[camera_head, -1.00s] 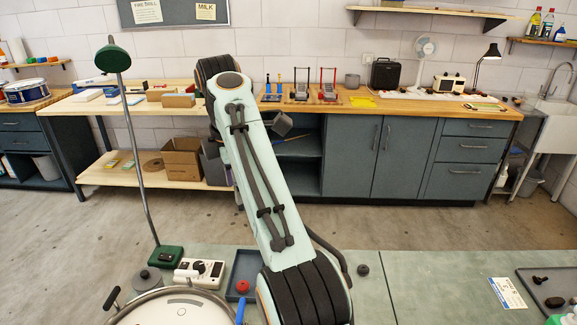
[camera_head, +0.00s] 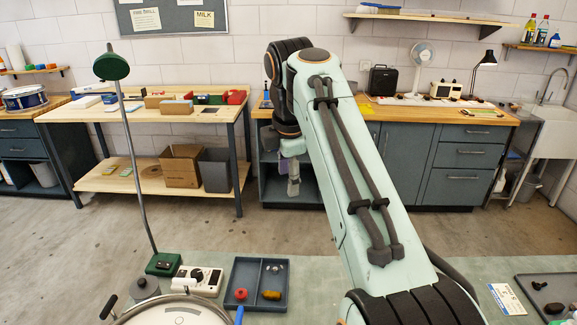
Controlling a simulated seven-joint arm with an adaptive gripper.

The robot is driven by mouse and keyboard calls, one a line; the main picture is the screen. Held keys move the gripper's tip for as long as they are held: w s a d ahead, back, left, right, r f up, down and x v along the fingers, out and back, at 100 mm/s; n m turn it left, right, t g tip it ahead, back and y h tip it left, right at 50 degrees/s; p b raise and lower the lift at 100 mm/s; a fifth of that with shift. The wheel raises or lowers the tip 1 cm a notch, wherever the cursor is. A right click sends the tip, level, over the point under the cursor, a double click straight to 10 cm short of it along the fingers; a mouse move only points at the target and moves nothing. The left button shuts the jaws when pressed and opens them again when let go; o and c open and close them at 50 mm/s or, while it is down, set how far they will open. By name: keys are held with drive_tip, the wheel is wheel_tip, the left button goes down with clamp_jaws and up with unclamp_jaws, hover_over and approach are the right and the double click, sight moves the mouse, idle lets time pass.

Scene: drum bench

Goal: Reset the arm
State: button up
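My arm, pale green with dark joints, rises from the bottom right and reaches up and to the left over the bench. My gripper (camera_head: 293,189) is the grey end hanging down below the wrist, in front of the dark back counter. It is small and partly merged with the wrist, so I cannot tell whether its fingers are open or shut. No held thing is visible at it.
The drum (camera_head: 175,312) stands at the front left of the bench. Behind it are a white knob device (camera_head: 197,280), a green lamp (camera_head: 113,67) and a divided tray (camera_head: 256,262) with a red piece and a yellow-brown piece. A dark tray (camera_head: 545,285) lies at right.

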drive_tip(key=s+d+r+m, duration=0.3)
drive_tip(key=s+d, duration=0.7)
drive_tip(key=s, duration=0.1)
drive_tip(key=s+f+m+g, duration=0.4)
drive_tip(key=s+f+m, duration=1.4)
drive_tip(key=s+f, duration=0.2)
wheel_tip(320, 180, down, 2)
drive_tip(key=shift+d+f, duration=0.1)
drive_tip(key=shift+d, duration=0.25)
idle(0.8)
